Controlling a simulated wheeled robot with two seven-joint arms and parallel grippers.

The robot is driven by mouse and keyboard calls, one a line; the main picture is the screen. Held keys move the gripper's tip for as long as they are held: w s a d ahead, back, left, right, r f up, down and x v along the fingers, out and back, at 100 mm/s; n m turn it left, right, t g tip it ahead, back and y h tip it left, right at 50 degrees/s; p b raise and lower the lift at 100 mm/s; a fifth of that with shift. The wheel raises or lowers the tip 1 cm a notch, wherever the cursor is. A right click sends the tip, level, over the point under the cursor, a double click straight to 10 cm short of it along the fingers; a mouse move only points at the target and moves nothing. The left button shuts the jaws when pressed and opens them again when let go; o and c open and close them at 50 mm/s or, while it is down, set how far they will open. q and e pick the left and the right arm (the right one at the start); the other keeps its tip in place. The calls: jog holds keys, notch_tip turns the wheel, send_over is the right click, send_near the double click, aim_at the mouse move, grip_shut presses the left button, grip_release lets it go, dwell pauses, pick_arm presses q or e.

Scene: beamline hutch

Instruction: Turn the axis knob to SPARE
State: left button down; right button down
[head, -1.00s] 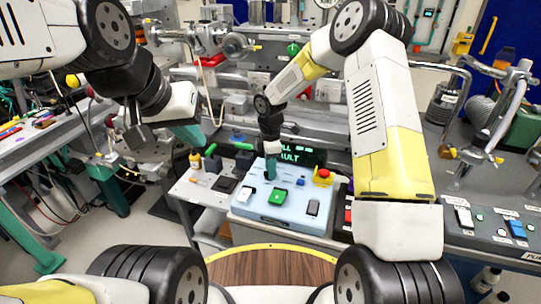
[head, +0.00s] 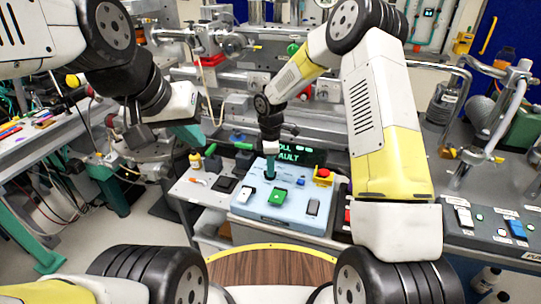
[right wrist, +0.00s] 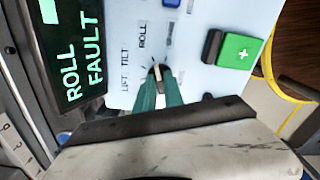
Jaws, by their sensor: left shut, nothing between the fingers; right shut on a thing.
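A pale blue control box (head: 250,212) stands on the bench in front of me. My right gripper (head: 270,170) points down onto its top. In the right wrist view, the teal fingers of my right gripper (right wrist: 160,84) are shut on the axis knob (right wrist: 158,70), which they mostly hide. LIFT, TILT and ROLL labels (right wrist: 142,36) lie around it; another label is too blurred to read. The knob's exact pointing is unclear. A display (head: 301,157) beside the box reads ROLL FAULT in the right wrist view (right wrist: 76,50). My left gripper (head: 192,132) is shut and empty, away at the left.
Another switch panel (head: 485,228) is at the right.

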jog(key=m, duration=0.6)
dwell(0.6)
jog(key=c, duration=1.4)
grip_release()
jog(key=shift+c, duration=0.2)
jog(key=shift+r, duration=0.15)
notch_tip(320, 180, up, 8)
jog(key=shift+f, duration=0.2)
